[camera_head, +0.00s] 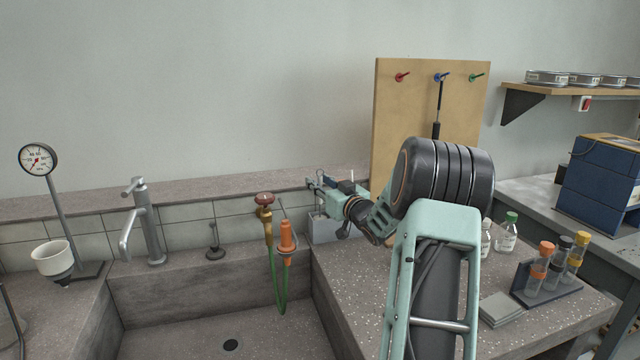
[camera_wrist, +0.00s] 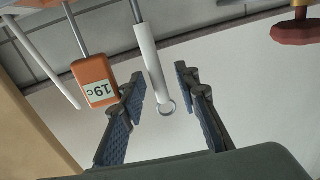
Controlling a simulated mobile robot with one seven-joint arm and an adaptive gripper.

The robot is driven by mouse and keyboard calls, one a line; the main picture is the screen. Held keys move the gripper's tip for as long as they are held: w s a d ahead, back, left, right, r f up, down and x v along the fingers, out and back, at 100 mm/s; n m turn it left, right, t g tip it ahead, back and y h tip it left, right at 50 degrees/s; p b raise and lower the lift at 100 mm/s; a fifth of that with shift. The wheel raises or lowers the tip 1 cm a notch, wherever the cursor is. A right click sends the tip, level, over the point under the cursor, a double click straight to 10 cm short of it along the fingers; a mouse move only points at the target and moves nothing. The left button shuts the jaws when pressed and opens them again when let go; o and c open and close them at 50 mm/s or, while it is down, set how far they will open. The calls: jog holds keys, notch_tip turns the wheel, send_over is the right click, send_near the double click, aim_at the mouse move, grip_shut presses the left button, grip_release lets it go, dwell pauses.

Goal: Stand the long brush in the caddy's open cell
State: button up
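A grey caddy (camera_head: 325,229) stands at the back left of the counter, beside the sink, with thin upright handles in it; its cells are hidden from me. My gripper (camera_head: 318,185) is above it. In the wrist view my gripper (camera_wrist: 160,80) is open. A white handle with a ring at its end (camera_wrist: 149,55) lies between the fingers, apart from both. An orange handle marked 19c (camera_wrist: 95,82) is just outside the left finger. A dark long-handled tool (camera_head: 440,97) hangs from the board's blue peg. I cannot tell which is the long brush; no bristles show.
The sink (camera_head: 225,335) is left of the counter (camera_head: 345,275). A red-handled valve (camera_head: 264,200) and an orange fitting with a green hose (camera_head: 286,240) stand close left of the caddy. The peg board (camera_head: 395,120) rises behind my arm. Bottles and a tube rack (camera_head: 550,285) are right.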

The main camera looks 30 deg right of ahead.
jog(key=s, duration=1.2)
jog(key=shift+a, duration=0.35)
